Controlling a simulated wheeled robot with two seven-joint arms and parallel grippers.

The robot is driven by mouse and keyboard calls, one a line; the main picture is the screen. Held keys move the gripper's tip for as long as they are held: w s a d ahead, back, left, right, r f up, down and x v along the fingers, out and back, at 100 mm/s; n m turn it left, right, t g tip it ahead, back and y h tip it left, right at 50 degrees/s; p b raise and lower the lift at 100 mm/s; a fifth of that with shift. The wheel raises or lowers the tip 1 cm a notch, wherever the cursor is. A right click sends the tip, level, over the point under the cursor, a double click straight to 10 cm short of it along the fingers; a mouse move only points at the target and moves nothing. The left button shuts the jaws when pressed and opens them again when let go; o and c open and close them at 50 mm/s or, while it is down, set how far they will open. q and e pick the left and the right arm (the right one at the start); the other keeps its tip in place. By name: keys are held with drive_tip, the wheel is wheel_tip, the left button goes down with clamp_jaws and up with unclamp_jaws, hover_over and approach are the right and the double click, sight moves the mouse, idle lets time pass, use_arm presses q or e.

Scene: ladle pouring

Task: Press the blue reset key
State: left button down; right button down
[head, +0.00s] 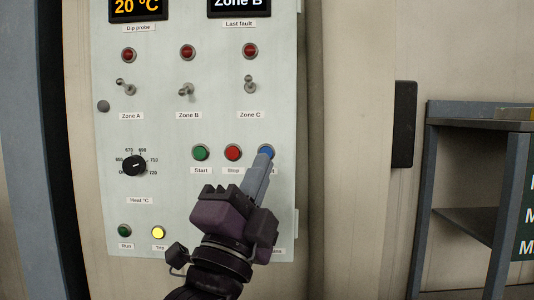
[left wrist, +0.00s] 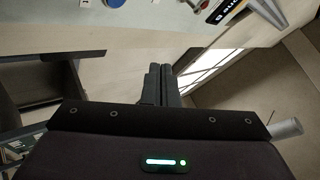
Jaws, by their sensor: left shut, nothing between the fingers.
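The blue reset key (head: 266,151) is the rightmost of three round keys on the pale control panel (head: 180,225) in the head view. Its label below is mostly hidden by my gripper. My left gripper (head: 264,160) is shut and empty, its fingertips at the lower edge of the blue key. I cannot tell whether they touch it. In the left wrist view the shut fingers (left wrist: 160,84) show at the middle, and a blue key (left wrist: 114,2) shows at the top edge. My right gripper is in neither view.
The red stop key (head: 233,152) is close to the left of the fingers, and the green start key (head: 201,152) is beyond it. Toggle switches and red lamps sit above, a black dial (head: 134,166) at left. A dark shelf unit (head: 470,215) stands at right.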

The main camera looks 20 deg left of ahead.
use_arm(q)
drive_tip(key=shift+w, duration=0.15)
drive_tip(key=w+a, duration=0.2)
drive_tip(key=w, duration=0.6)
drive_tip(key=shift+w+a+p, duration=0.15)
drive_tip(key=shift+a+p, duration=0.1)
drive_tip(key=shift+p, duration=0.2)
idle(1.8)
drive_tip(key=shift+w+a, duration=0.1)
drive_tip(key=shift+w, duration=0.3)
drive_tip(key=shift+w+a, duration=0.1)
drive_tip(key=shift+w, duration=0.25)
idle(0.5)
drive_tip(key=shift+s, duration=0.1)
drive_tip(key=shift+s+d, duration=0.2)
drive_tip(key=shift+s, duration=0.45)
drive_tip(key=shift+s+d+b, duration=0.15)
drive_tip(key=shift+s+d, duration=0.1)
drive_tip(key=shift+s, duration=0.55)
drive_tip(key=shift+s+d+b, duration=0.1)
drive_tip(key=shift+s+d, duration=0.1)
drive_tip(key=shift+s, duration=0.6)
drive_tip(key=shift+s+d+b, duration=0.15)
drive_tip(key=shift+s+d, duration=0.1)
drive_tip(key=shift+s, duration=0.55)
